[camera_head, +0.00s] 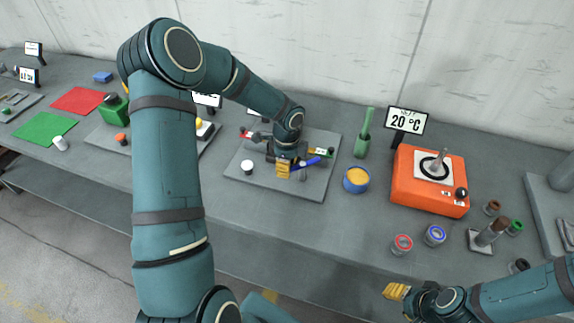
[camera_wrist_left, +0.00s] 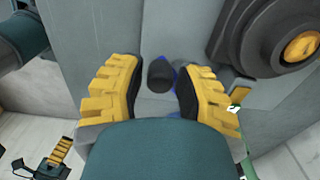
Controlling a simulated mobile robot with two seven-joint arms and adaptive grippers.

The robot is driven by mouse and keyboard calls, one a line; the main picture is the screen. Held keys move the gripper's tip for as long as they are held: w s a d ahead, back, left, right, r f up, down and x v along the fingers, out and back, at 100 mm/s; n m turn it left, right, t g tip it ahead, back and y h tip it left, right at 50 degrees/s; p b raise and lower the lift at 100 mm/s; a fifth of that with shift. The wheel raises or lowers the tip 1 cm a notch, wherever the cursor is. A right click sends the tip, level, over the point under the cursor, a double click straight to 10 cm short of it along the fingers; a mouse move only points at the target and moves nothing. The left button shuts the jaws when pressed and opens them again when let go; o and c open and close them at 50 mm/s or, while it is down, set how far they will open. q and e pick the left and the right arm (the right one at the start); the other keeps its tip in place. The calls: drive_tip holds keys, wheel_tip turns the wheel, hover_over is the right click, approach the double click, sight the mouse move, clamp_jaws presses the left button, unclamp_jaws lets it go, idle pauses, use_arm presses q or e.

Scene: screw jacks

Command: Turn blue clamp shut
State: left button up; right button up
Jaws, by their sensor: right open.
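The blue clamp (camera_head: 310,161) shows as a short blue bar on the right part of the grey plate (camera_head: 308,186) at mid-table. My left gripper (camera_head: 284,168) is low over the plate, just left of that bar, and partly hides the fixture. In the left wrist view, its yellow fingers (camera_wrist_left: 155,90) stand apart. A dark round knob (camera_wrist_left: 160,74) with blue edging lies between them, with gaps on both sides; contact cannot be told. My right gripper (camera_head: 396,291) is open and empty in front of the table's edge, at lower right.
Red and green markers stand on the same plate. A white-topped knob (camera_head: 247,166) is at its left. Front table space before the plate is clear.

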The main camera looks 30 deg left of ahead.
use_arm(q)
clamp_jaws()
drive_tip(key=n+b, duration=0.1)
drive_tip(key=d+n+b, duration=0.2)
drive_tip(key=n, duration=0.1)
drive_tip(key=shift+s+f, duration=0.1)
drive_tip(key=shift+s, duration=0.2)
drive_tip(key=d+n+b, duration=0.1)
drive_tip(key=n, duration=0.1)
drive_tip(key=d+n+b, duration=0.1)
drive_tip(key=n, duration=0.1)
drive_tip(key=shift+n+b, duration=0.4)
drive_tip(key=d+n, duration=0.1)
drive_tip(key=n, duration=0.1)
drive_tip(key=w+d+n+b, duration=0.1)
drive_tip(key=n, duration=0.1)
drive_tip(key=shift+b, duration=0.3)
drive_tip(key=n, duration=0.1)
drive_tip(key=d+n, duration=0.1)
drive_tip(key=n, duration=0.1)
drive_tip(key=shift+w, duration=0.4)
drive_tip(key=shift+w+d+n+b, duration=0.15)
drive_tip(key=shift+w+n, duration=0.05)
drive_tip(key=shift+n, duration=0.4)
drive_tip(key=shift+w+d+n+b, duration=0.1)
drive_tip(key=shift+w+n+b, duration=0.05)
drive_tip(key=shift+n, duration=0.45)
